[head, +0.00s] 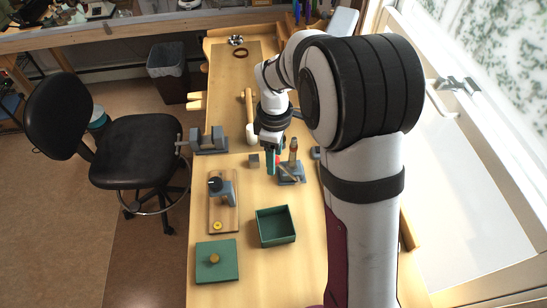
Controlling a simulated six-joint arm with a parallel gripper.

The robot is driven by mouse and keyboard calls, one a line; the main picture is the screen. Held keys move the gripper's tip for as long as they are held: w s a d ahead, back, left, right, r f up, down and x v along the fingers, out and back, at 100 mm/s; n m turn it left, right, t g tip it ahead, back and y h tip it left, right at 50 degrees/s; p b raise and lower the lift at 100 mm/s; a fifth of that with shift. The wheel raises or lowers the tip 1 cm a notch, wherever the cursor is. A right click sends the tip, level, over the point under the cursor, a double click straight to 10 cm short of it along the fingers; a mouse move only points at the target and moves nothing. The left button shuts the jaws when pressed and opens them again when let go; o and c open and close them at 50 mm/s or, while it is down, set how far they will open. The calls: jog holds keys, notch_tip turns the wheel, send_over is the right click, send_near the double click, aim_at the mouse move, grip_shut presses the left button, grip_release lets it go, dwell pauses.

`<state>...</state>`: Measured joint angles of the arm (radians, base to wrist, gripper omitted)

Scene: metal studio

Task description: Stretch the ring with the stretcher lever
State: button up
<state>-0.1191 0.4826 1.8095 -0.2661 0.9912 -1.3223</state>
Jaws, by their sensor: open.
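The ring stretcher stands on the bench in the head view, with a grey base (292,179) and an upright tapered brown post (293,150). A thin light-coloured bar, which looks like its lever (288,172), slants across the base. I cannot make out the ring for certain at this size. My gripper (271,170) points down just left of the stretcher, with green and red showing at its fingers. It is open and no held object shows. Whether it touches the lever cannot be told from this angle.
A small grey block (254,161) lies left of my gripper. A grey vise (209,141), a mallet (250,115), a wooden board with a grey clamp-like tool (222,205), an open green box (261,236) and a green lid (230,268) with a brass knob occupy the bench. A black chair stands left.

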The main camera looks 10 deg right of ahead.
aim_at(286, 170)
notch_tip(286, 170, down, 5)
jog(key=shift+r, duration=0.1)
grip_shut()
dwell(0.4)
dwell(1.1)
